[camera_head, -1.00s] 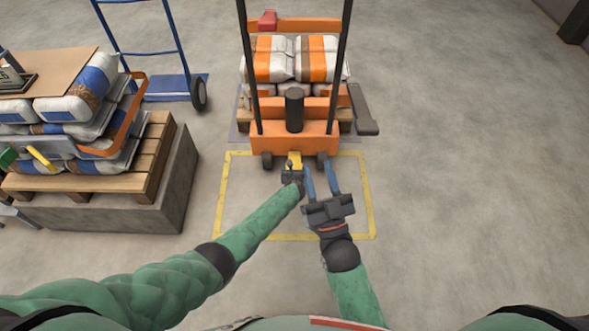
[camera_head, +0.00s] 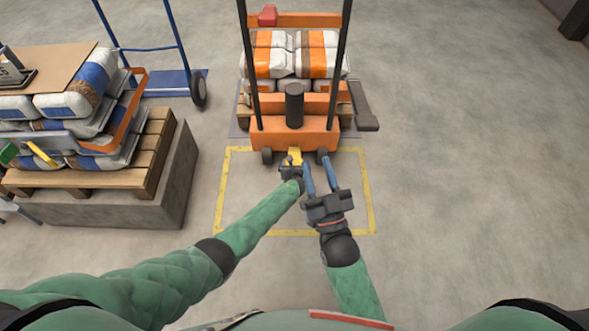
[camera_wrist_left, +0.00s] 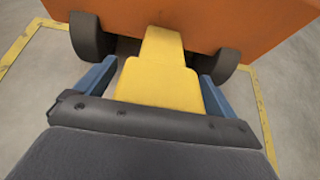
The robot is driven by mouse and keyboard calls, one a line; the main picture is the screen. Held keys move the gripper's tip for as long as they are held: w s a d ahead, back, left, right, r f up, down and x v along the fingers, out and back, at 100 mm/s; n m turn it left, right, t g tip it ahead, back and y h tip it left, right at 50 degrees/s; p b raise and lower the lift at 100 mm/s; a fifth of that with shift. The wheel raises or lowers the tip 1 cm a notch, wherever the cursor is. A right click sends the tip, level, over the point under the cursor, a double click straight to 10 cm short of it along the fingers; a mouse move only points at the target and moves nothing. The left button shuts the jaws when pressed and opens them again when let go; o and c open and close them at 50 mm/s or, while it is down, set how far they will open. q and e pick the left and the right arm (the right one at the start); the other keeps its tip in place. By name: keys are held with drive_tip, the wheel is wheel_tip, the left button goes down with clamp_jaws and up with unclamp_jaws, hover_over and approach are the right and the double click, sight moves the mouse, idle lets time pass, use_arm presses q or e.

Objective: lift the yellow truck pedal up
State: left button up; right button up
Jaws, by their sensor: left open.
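The yellow truck pedal (camera_head: 295,155) sticks out low from the near side of the orange truck (camera_head: 295,132). In the left wrist view the pedal (camera_wrist_left: 160,83) lies between the two blue fingers of my left gripper (camera_wrist_left: 158,85). Both fingers stand apart from its sides, with gaps showing. In the head view my left gripper (camera_head: 292,168) is just in front of the pedal and partly hides it. My right gripper (camera_head: 318,170) is to its right, with two blue fingers spread and nothing visible between them.
The truck's small dark wheels (camera_wrist_left: 90,38) flank the pedal closely. Stacked bags (camera_head: 295,60) sit on the truck's far side. A pallet of bags (camera_head: 80,185) on a grey block stands at left, with a blue hand truck (camera_head: 175,84) behind. Floor at right is clear.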

use_arm(q)
drive_tip(key=shift+p+v, duration=0.45)
drive_tip(key=shift+v, duration=0.3)
drive_tip(key=shift+p+v, duration=0.5)
drive_tip(key=shift+v, duration=0.4)
use_arm(e)
wheel_tip(320, 180, down, 22)
drive_tip(key=s+f+g+h, duration=0.1)
drive_tip(key=s+g+h, duration=0.1)
drive_tip(key=g, duration=0.6)
use_arm(q)
drive_tip(key=shift+p+v, duration=0.45)
drive_tip(key=shift+v, duration=0.35)
drive_tip(key=shift+p+v, duration=0.55)
drive_tip(key=shift+v, duration=0.75)
use_arm(e)
drive_tip(key=s+f+g, duration=0.3)
drive_tip(key=s+f, duration=0.3)
drive_tip(key=f, duration=0.3)
drive_tip(key=s+f+g+h, duration=0.1)
drive_tip(key=s+f+g, duration=0.3)
drive_tip(key=s+f, duration=0.3)
drive_tip(key=shift+d+f+g, duration=0.3)
drive_tip(key=shift+d+f, duration=0.05)
drive_tip(key=shift+f, duration=0.9)
